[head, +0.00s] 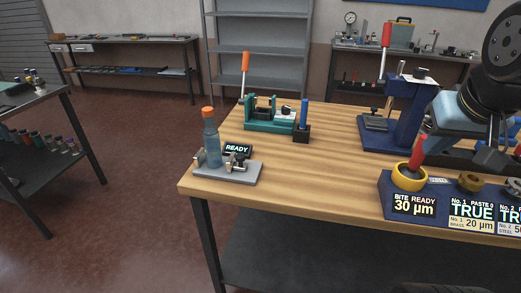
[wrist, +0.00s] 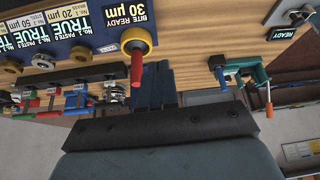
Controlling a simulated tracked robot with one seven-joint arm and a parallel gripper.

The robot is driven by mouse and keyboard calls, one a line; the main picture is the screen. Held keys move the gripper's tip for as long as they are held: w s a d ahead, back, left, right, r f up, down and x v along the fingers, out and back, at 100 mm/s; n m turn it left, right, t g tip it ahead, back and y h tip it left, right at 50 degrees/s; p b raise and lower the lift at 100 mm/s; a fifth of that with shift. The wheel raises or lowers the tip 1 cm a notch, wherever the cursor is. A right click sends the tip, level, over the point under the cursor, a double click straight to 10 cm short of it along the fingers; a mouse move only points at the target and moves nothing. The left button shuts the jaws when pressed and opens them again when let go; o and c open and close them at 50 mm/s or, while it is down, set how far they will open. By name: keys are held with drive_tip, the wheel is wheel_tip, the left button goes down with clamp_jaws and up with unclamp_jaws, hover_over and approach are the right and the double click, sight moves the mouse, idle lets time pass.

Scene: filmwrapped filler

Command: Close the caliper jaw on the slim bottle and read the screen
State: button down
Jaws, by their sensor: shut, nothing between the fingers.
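The slim bottle (head: 211,145), blue-grey with an orange cap, stands upright at the table's left front corner. It is on the grey base of the caliper (head: 240,175), beside its metal jaw parts (head: 236,161). Whether the jaw touches the bottle is too small to tell. The caliper's screen (head: 238,149) reads READY; it also shows upside down in the wrist view (wrist: 291,32). My gripper (head: 492,157) is at the far right, well away from the bottle, shut and empty. In the wrist view I cannot make out the bottle clearly.
A green vise (head: 270,121), a blue-handled tool (head: 303,118) and a blue press (head: 400,120) stand behind the caliper. A blue box reading BITE READY 30 µm (head: 414,206) holds a yellow ring (head: 404,183). The table's front middle is clear.

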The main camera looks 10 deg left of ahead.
drive_tip(key=shift+a, duration=0.1)
drive_tip(key=w+a+f+m+g+y, duration=0.2)
drive_tip(key=w+a+f+m+y, duration=0.3)
drive_tip(key=w+a+f, duration=0.1)
drive_tip(key=w+a+f+m+g+y, duration=0.2)
drive_tip(key=w+a+f+m+y, duration=0.4)
drive_tip(key=w+a, duration=0.1)
drive_tip(key=w+a+f+m+g+y, duration=0.3)
drive_tip(key=w+a+f+m+y, duration=0.2)
drive_tip(key=w+a+f+m, duration=0.1)
drive_tip(key=shift+w+a+f, duration=0.25)
drive_tip(key=shift+a+f, duration=0.05)
drive_tip(key=shift+a, duration=0.2)
drive_tip(key=shift+w+a+f, duration=0.2)
drive_tip(key=shift+a+f, duration=0.05)
drive_tip(key=shift+a, duration=0.25)
drive_tip(key=shift+a+f, duration=0.1)
drive_tip(key=shift+a, duration=0.3)
drive_tip(key=a, duration=0.4)
drive_tip(key=a+f, duration=0.1)
drive_tip(key=a, duration=0.3)
drive_tip(key=s+a, duration=0.1)
drive_tip(key=a, duration=0.4)
drive_tip(key=shift+f, duration=0.4)
drive_tip(key=shift+w, duration=0.1)
